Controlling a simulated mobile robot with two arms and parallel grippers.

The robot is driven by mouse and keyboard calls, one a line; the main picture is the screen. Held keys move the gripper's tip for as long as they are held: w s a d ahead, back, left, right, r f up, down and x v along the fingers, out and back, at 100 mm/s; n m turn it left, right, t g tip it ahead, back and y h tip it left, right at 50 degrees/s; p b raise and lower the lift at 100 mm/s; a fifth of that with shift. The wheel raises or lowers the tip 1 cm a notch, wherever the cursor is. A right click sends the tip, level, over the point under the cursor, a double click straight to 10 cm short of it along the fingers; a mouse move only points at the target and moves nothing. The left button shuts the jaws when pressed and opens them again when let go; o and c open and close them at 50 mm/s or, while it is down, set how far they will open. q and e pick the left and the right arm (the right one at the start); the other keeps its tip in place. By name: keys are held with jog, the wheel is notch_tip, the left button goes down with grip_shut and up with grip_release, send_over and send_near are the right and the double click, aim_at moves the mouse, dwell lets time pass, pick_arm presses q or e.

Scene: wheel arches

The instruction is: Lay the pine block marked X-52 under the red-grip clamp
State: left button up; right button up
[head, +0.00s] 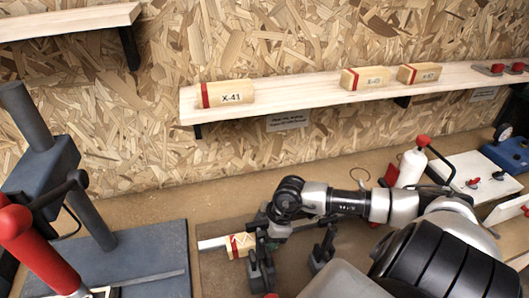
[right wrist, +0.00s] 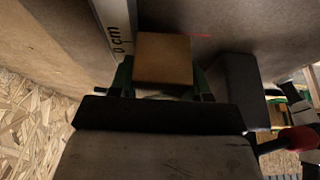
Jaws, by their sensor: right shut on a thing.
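A pine block (head: 240,245) with red marks lies at my right gripper (head: 255,240), low over the bench mat; its lettering is too small to read. In the right wrist view the block (right wrist: 164,62) shows a plain tan face, held at the end of my right gripper (right wrist: 163,88). A large red grip (head: 38,252) stands at the near left, by a grey post and base. A smaller red grip (head: 424,141) on a black lever shows at right beside a white bottle. I cannot tell which is the clamp. My left gripper is out of view.
The wall shelf (head: 300,92) holds a block marked X-41 (head: 225,94) and two others (head: 365,78) (head: 419,74). A steel ruler (head: 212,243) lies by the held block. A white bottle (head: 410,168) and white board (head: 468,172) stand at right.

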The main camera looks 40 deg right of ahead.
jog(key=o, duration=1)
jog(key=shift+f, duration=0.15)
jog(key=shift+r, duration=0.3)
jog(key=shift+p+v, duration=1.35)
jog(key=shift+v, duration=4.95)
jog(key=shift+w, duration=0.1)
